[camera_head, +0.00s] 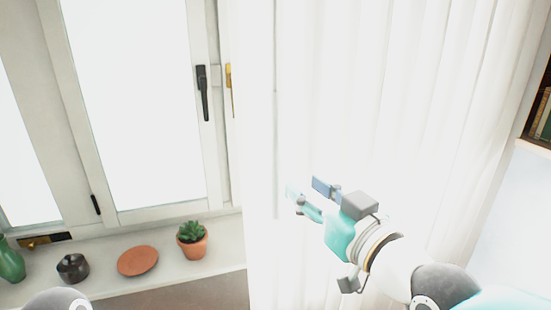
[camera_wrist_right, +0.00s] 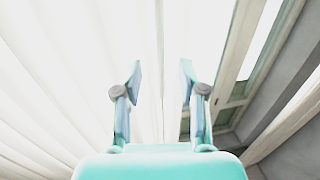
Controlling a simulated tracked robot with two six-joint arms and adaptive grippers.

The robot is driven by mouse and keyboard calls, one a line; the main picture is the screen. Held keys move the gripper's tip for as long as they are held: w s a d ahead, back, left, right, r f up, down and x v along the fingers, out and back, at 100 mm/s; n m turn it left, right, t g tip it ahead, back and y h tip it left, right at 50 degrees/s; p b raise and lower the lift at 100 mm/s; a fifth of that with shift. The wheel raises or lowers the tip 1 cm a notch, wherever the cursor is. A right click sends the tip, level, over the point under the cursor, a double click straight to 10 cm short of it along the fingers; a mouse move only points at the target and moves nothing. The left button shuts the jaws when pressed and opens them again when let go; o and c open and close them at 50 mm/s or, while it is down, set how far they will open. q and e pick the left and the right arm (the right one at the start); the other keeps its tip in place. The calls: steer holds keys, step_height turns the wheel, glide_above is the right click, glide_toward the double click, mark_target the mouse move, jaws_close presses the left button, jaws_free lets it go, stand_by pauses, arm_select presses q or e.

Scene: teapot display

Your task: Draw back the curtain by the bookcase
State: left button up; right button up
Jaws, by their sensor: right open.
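The white curtain (camera_head: 400,90) hangs in long folds to the right of the window and reaches nearly to the bookcase (camera_head: 541,118) at the far right edge. My right gripper (camera_head: 306,187) is open in front of the curtain, toward its left part. In the right wrist view, the two fingers of the gripper (camera_wrist_right: 160,75) stand apart with the curtain (camera_wrist_right: 70,60) behind and between them. No cloth is clearly gripped, and I cannot tell whether the fingertips touch it. My left gripper is not in view.
The window (camera_head: 130,100) with a black handle (camera_head: 203,93) is left of the curtain. On the sill (camera_head: 215,262) stand a potted succulent (camera_head: 192,240), a terracotta dish (camera_head: 138,260), a dark pot (camera_head: 72,267) and a green vase (camera_head: 10,262).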

mark_target(277, 165)
steer(key=p+x, duration=0.3)
steer(key=x, duration=0.8)
steer(key=shift+w+f, duration=0.1)
jaws_close()
